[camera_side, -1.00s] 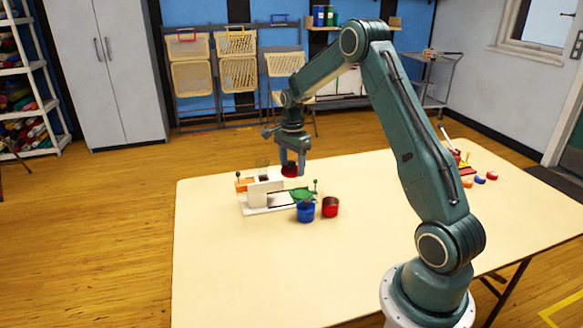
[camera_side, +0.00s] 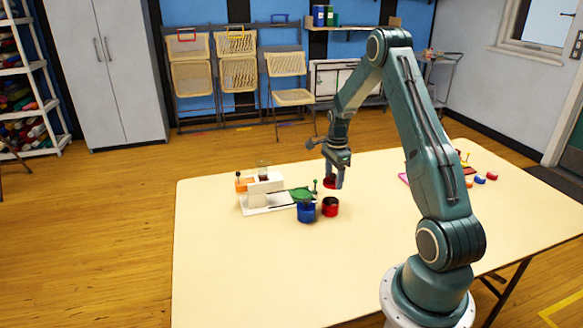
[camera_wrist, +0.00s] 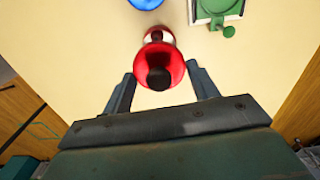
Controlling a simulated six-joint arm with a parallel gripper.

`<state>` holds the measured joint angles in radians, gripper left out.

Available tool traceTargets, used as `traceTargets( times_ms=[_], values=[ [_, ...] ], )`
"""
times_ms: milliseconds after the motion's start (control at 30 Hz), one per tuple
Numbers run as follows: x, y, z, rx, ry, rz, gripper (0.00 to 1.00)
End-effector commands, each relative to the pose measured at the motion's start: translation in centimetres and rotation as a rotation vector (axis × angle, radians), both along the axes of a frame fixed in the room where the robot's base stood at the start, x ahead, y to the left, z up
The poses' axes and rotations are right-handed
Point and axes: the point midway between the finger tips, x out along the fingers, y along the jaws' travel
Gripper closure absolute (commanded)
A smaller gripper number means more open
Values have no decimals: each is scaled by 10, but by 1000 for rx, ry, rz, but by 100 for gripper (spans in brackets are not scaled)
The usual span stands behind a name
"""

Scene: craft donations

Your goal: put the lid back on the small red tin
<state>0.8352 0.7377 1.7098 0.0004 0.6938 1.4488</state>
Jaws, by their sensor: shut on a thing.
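My gripper (camera_side: 334,176) is shut on the red lid (camera_side: 329,184) and holds it in the air above the table, a little above and behind the small red tin in the side view. The lid, with its dark round knob, also shows between my fingers in the wrist view (camera_wrist: 174,63). The small red tin (camera_side: 331,208) stands upright on the table, its dark open top showing. In the wrist view the tin (camera_wrist: 158,31) is partly hidden beyond the lid. The lid and tin look apart.
A blue tin (camera_side: 306,213) stands close left of the red tin. Behind it is a white device (camera_side: 263,193) with a green piece (camera_side: 302,194) and an orange part. Small coloured items (camera_side: 480,179) lie at the far right. The front table (camera_side: 260,270) is clear.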

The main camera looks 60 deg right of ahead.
Motion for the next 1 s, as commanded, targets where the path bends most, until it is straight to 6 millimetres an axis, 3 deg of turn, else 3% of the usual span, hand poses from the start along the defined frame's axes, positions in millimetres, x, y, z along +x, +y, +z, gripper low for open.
traceTargets(
  times_ms=[1000],
  values=[
    [0,0,-58,1,1,1,62]
  ],
)
